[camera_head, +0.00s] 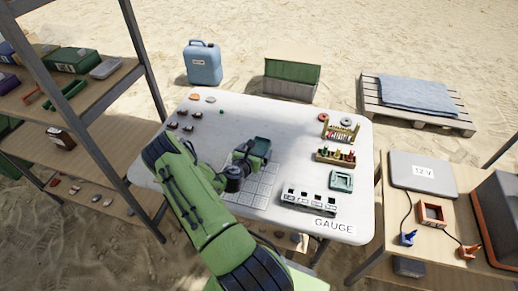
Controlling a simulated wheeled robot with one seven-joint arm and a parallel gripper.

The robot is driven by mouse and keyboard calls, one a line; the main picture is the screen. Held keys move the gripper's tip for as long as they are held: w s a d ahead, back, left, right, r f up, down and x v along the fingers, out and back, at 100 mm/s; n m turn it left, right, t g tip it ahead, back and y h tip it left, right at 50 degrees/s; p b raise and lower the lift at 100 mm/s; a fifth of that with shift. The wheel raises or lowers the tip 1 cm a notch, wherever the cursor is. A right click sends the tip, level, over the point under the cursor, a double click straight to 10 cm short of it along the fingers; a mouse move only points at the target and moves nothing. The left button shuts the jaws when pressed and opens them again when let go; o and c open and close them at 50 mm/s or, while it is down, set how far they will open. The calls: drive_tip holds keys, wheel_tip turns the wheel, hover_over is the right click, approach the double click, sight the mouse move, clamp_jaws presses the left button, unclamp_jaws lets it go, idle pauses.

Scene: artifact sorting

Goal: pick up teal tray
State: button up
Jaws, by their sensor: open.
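My green arm reaches over the table from the front. My gripper (257,152) is over the middle of the table, to the left of the tray and well apart from it. The gripper is open. Its fingers are small and dark in this view, and the arm and wrist partly hide the table under them.
A white slotted block (310,199) stands in front of the tray. A wooden rack (335,156) and another rack (341,132) stand behind it. Several small pieces lie at the table's left. A shelf (85,95) stands left, a side table (436,200) right. The table's back middle is clear.

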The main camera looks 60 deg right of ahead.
sight(263, 142)
drive_tip(key=x, duration=0.4)
drive_tip(key=shift+a, duration=0.1)
drive_tip(key=c, duration=1)
drive_tip(key=shift+r, duration=0.1)
